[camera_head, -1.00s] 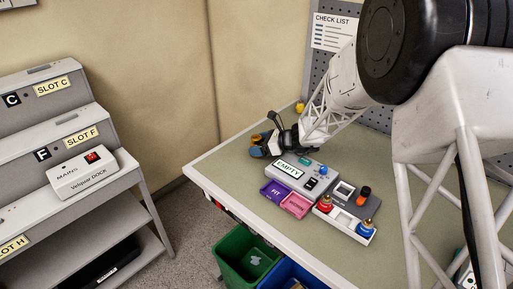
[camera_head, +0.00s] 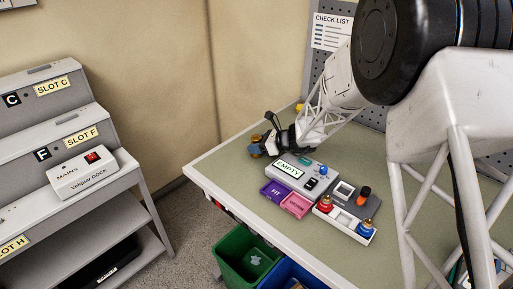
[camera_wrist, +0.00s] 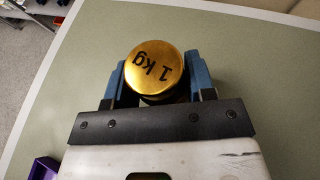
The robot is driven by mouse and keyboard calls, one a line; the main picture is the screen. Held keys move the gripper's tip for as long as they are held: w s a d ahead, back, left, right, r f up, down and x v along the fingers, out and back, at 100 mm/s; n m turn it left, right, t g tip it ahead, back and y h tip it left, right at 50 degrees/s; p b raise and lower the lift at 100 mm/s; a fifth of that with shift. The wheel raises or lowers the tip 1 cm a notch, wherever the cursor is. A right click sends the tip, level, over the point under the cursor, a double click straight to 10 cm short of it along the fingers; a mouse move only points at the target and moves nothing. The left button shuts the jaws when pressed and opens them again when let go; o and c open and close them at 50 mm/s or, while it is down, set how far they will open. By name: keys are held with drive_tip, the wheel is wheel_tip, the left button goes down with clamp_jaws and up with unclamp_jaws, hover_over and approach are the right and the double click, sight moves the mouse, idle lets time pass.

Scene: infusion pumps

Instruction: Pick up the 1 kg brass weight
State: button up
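The 1 kg brass weight (camera_wrist: 155,67) shows its round golden top, marked "1 kg", in the wrist view. Its darker lower part is mostly hidden under the top. My gripper (camera_wrist: 158,72) has one blue finger on each side of the weight, both close against its edges. I cannot tell whether the fingers press on it. In the head view my gripper (camera_head: 258,149) is low over the far left part of the table, and the weight is hardly distinguishable there.
The green table (camera_head: 225,160) has its left edge close to my gripper. A grey pump marked EMPTY (camera_head: 301,177), purple FIT (camera_head: 275,191) and pink (camera_head: 297,205) trays, and a white holder (camera_head: 344,222) with red and blue-topped items stand nearer. Bins (camera_head: 247,257) stand below.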

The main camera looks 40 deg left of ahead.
sight(258, 137)
clamp_jaws()
drive_tip(key=shift+r, duration=0.15)
drive_tip(key=shift+r, duration=1.35)
drive_tip(key=s, duration=1.8)
drive_tip(key=shift+r, duration=0.3)
